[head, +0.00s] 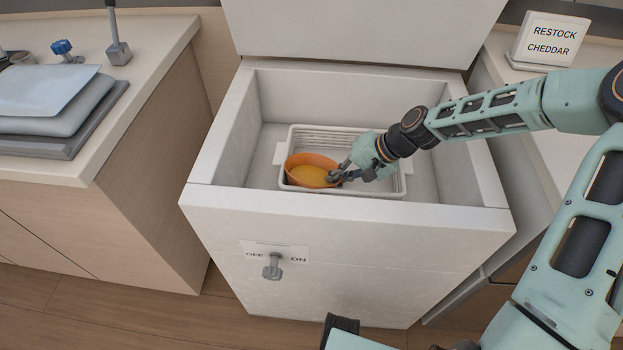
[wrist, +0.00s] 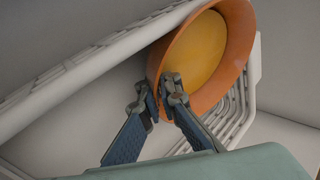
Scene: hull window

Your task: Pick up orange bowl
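The orange bowl (head: 301,161), with a yellow-orange inside, is in a white ribbed basket (head: 280,179) within the open white chest. My gripper (head: 339,175) reaches in from the right to the bowl's right side. In the wrist view, the bowl (wrist: 236,38) is at the upper right. My gripper's two fingers (wrist: 160,95) straddle its near wall, one outside and one over the inside, close together with the rim between them. They look shut on it. The bowl's underside is hidden, so I cannot tell whether it touches the basket floor.
The chest's walls (head: 225,140) surround the basket, and its lid (head: 350,30) stands raised behind. An OFF/ON switch (head: 272,267) is on the front. A left counter (head: 120,120) holds a grey stack. A "RESTOCK CHEDDAR" sign (head: 548,42) stands on the right counter.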

